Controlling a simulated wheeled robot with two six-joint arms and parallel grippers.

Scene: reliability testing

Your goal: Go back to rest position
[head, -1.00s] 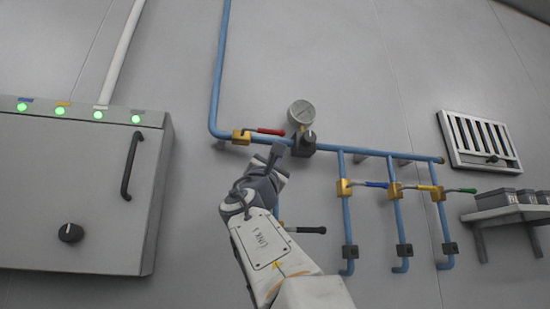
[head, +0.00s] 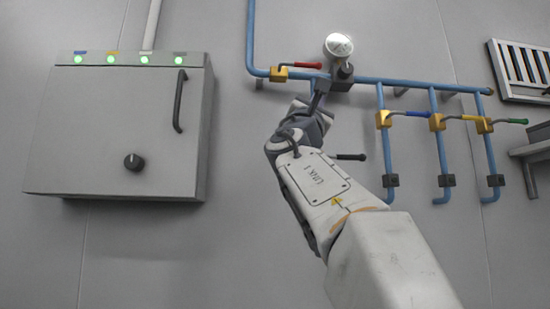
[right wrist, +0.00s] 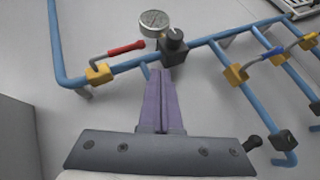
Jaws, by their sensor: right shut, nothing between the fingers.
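My right gripper (head: 319,91) is raised in front of the blue pipework, with its tip appearing just below the top pipe in the head view. In the right wrist view its two purple-grey fingers (right wrist: 161,103) are together with nothing between them. They point toward a black knob (right wrist: 172,43) below a round gauge (right wrist: 154,20). I cannot tell the exact gap between the fingertips and the knob. My left gripper is in neither view.
Blue pipes (head: 400,81) carry a red-handled valve (head: 279,74) and blue, yellow and green-handled valves at right. A black handle (head: 350,157) sits beside my arm. A grey cabinet (head: 90,140) with green lamps hangs left. A vent (head: 522,68) and a shelf (head: 533,148) are at far right.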

